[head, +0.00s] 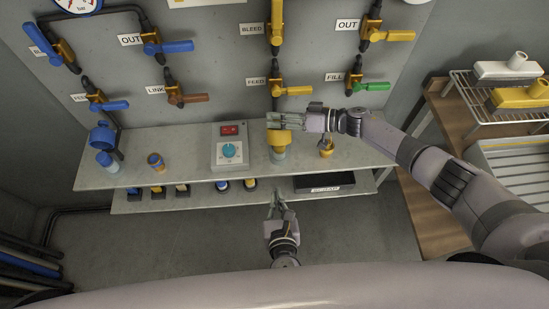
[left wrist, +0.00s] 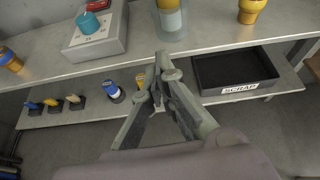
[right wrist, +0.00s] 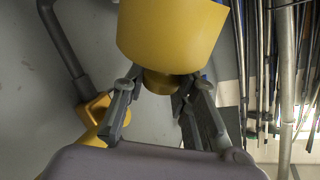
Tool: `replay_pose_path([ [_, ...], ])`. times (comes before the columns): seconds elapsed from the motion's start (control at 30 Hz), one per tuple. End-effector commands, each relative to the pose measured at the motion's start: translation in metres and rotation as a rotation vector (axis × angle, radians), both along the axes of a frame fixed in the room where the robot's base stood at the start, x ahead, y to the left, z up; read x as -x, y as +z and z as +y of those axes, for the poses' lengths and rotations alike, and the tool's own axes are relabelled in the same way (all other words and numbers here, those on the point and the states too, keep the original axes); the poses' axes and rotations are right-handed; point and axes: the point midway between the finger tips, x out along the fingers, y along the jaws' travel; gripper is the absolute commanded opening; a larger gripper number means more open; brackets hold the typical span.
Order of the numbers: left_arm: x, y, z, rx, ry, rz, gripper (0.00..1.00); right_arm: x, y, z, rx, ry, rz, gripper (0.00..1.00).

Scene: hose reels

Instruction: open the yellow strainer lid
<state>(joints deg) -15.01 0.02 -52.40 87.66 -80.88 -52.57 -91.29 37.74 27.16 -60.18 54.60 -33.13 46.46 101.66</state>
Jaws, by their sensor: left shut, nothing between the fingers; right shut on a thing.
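The yellow strainer lid (head: 279,138) sits above a pale, clear-looking bowl (head: 278,155) on the upper shelf. In the right wrist view the lid (right wrist: 170,30) is a large yellow cylinder with a smaller yellow knob (right wrist: 162,82) at its end. My right gripper (head: 284,121) is at the lid, its fingers (right wrist: 152,85) shut on the knob. The fingers hide part of the lid in the head view. My left gripper (head: 277,199) is shut and empty, below and in front of the shelf; its fingertips also show in the left wrist view (left wrist: 160,70).
A control box (head: 230,157) with a teal knob stands left of the strainer. A scrap tray (head: 322,186) lies on the lower shelf. Valves and pipes cover the wall panel behind.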

Motion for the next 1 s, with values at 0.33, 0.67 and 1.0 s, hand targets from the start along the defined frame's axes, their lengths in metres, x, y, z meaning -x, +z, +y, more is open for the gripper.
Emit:
replay_pose_path([
  [0.33, -0.037, 0.004, -0.005, -0.043, -0.018, -0.043, 0.0, -0.001, 0.0, -0.001, 0.0, -0.002, 0.0, 0.0],
  [0.67, -0.101, -0.019, -0.005, -0.038, -0.016, -0.041, 0.0, -0.001, 0.0, -0.001, 0.0, -0.001, 0.0, 0.0],
  [1.0, -0.118, 0.01, -0.005, -0.037, -0.018, -0.039, 0.0, -0.001, 0.0, -0.001, 0.0, -0.002, 0.0, 0.0],
])
